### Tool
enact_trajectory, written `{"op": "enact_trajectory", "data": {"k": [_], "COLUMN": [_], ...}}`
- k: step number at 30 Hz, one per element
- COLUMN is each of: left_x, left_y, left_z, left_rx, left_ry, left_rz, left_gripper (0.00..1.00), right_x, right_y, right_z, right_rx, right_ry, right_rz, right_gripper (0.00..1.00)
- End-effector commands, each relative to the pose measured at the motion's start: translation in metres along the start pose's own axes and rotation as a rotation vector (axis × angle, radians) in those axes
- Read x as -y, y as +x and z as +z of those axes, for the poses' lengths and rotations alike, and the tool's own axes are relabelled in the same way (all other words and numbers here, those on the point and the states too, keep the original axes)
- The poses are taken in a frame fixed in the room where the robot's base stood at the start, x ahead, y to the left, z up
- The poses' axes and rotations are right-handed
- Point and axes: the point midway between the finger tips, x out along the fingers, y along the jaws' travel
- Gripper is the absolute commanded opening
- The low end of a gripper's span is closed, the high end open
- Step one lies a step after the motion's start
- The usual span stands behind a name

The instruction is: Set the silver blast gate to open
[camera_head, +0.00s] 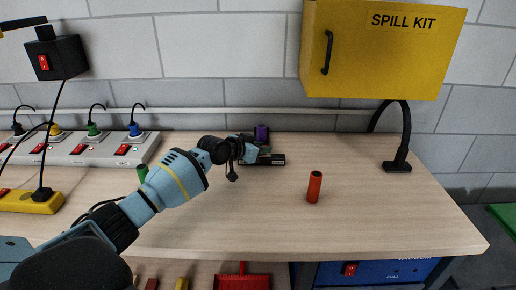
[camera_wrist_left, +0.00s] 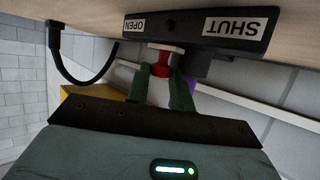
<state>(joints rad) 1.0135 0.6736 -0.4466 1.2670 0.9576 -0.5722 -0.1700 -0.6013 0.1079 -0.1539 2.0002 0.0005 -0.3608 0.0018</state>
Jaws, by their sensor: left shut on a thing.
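A dark plate (camera_wrist_left: 188,32) with white labels reading OPEN and SHUT fills the top of the left wrist view, upside down. A red knob (camera_wrist_left: 160,62) shows beside it, nearer the OPEN label than the SHUT label. My left gripper (camera_wrist_left: 162,75) is shut on the red knob. In the head view my left gripper (camera_head: 252,152) reaches the dark plate (camera_head: 277,159) at the back of the bench and hides much of it. I cannot make out a silver part. A purple part (camera_head: 262,133) stands behind it. My right gripper is not in view.
An orange cylinder (camera_head: 315,187) stands on the bench to the right. A yellow spill kit cabinet (camera_head: 385,50) hangs above. A socket strip (camera_head: 95,150) lies at the left. A black curved stand (camera_head: 401,160) is at the back right. The right bench top is mostly clear.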

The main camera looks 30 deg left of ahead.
Motion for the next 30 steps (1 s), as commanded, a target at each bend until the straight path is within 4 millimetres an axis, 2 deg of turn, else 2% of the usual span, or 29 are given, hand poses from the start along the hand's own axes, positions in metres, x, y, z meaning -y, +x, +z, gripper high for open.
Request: {"op": "enact_trajectory", "data": {"k": [1,5,22,30], "left_x": [-0.009,-0.008,-0.002,-0.003], "left_y": [0.002,0.002,0.0,-0.003], "left_z": [-0.003,-0.003,-0.002,-0.006], "left_rx": [-0.009,-0.01,-0.005,-0.005], "left_ry": [-0.003,-0.002,-0.001,0.0], "left_rz": [0.015,0.014,0.002,0.0], "left_gripper": [0.27,0.43,0.43,0.43], "right_x": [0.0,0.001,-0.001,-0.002], "right_y": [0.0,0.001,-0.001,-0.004], "right_z": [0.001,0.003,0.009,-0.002], "right_rx": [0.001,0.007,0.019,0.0], "right_ry": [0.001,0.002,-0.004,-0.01], "right_rz": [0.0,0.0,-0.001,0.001], "right_gripper": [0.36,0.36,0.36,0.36]}}
